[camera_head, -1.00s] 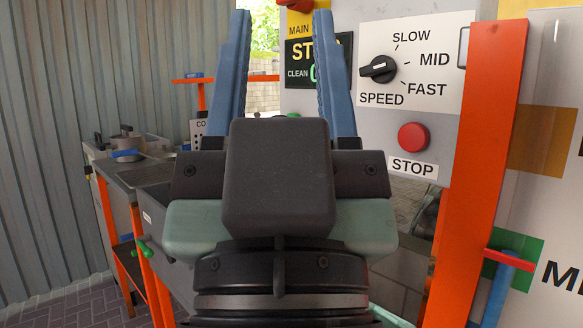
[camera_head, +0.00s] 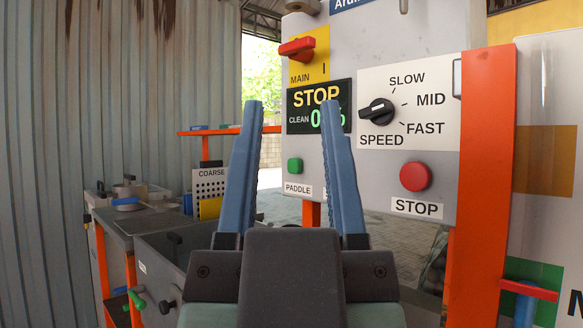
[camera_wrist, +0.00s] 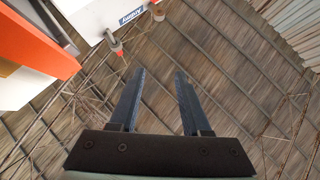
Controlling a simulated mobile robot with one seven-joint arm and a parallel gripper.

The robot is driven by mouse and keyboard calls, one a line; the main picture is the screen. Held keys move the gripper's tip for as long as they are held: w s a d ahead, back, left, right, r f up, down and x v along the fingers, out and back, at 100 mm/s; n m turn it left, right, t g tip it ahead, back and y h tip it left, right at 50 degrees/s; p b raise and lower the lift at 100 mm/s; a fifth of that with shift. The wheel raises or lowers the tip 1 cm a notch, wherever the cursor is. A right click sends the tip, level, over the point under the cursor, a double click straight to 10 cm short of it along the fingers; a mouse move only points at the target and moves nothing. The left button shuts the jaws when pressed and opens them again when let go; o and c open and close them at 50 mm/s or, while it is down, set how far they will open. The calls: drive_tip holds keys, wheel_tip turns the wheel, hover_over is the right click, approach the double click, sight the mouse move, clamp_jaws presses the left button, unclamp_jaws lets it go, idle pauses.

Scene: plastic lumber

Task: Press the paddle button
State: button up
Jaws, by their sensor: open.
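The paddle button is a small green button (camera_head: 295,165) on the grey control panel (camera_head: 376,40), above a label (camera_head: 298,189) reading PADDLE. It shows between my two blue fingers in the head view. My gripper (camera_head: 287,108) is open and empty, its fingers pointing up and apart. It stands in front of the panel in the head view, and no contact with the button shows. The wrist view shows the open fingers (camera_wrist: 159,72) against a roof; the paddle button is not seen there.
The panel also carries a red main switch (camera_head: 297,48), a display (camera_head: 319,107), a black speed knob (camera_head: 377,112) and a red STOP button (camera_head: 415,177). An orange post (camera_head: 483,150) stands at right. A grey bench (camera_head: 150,222) stands at left.

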clamp_jaws()
idle(1.5)
